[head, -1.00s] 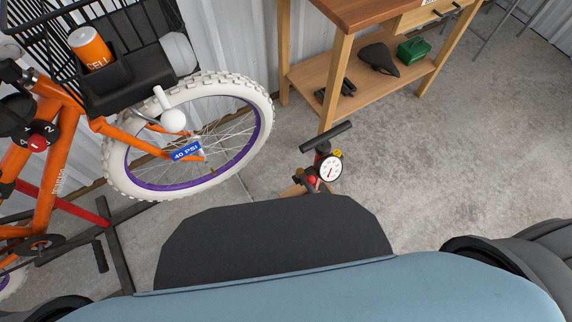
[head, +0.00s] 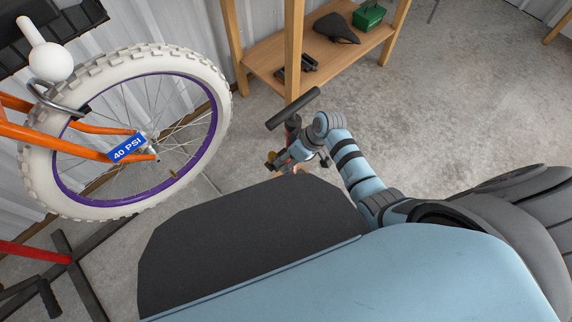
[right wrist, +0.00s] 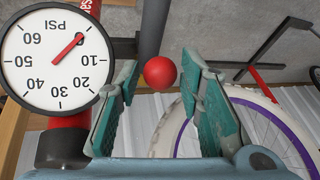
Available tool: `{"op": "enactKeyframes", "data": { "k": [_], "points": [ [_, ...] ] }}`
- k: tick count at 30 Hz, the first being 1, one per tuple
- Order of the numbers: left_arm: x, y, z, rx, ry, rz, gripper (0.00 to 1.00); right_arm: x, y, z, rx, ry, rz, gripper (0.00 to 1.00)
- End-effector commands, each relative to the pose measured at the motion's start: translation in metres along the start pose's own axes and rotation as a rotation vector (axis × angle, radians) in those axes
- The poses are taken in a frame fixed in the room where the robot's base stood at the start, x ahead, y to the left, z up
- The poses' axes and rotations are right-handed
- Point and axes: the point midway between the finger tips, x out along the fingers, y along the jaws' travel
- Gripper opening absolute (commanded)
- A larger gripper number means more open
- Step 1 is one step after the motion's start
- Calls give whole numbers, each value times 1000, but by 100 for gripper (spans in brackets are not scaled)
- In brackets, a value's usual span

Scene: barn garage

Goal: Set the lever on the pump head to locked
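The floor pump shows a black T-handle (head: 293,108) above a red body (head: 292,128) in the head view, partly hidden by my right arm. My right gripper (right wrist: 160,100) is open. A red ball-shaped knob (right wrist: 160,71) appears between its fingertips in the right wrist view, beyond them, with no clear contact. I cannot tell for sure that this knob belongs to the pump head's lever, or how the lever is set. The round white pressure gauge (right wrist: 58,62) is upside down beside the left finger, its needle near 0. My left gripper is not in view.
The bike's white tyre (head: 222,95) with purple rim and a blue "40 PSI" tag (head: 127,148) stands left of the pump. A wooden workbench shelf (head: 300,52) behind holds a black saddle (head: 336,27) and a green box (head: 369,14). Concrete floor at right is clear.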

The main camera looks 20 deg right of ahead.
Motion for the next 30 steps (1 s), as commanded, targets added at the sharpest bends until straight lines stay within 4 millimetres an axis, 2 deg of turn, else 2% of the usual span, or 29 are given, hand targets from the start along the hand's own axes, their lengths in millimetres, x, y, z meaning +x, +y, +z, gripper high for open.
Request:
{"op": "enactKeyframes", "data": {
  "k": [1,3,6,11,18,21,24,27,30],
  "points": [
    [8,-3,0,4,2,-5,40,11,0,1,0,0,-1,34],
    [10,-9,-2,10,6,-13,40,16,0,1,0,0,-1,34],
    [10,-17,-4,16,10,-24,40,17,0,0,0,0,1,34],
    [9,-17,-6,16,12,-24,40,16,0,0,1,0,1,34],
    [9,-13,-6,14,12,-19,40,16,0,0,1,0,1,0],
    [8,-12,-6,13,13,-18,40,16,0,2,-2,14,2,0],
    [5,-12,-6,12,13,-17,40,19,-1,9,-24,105,13,0],
    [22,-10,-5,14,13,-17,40,29,1,19,-61,258,35,0],
    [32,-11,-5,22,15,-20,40,30,1,19,-83,341,47,0]
  ]
}}
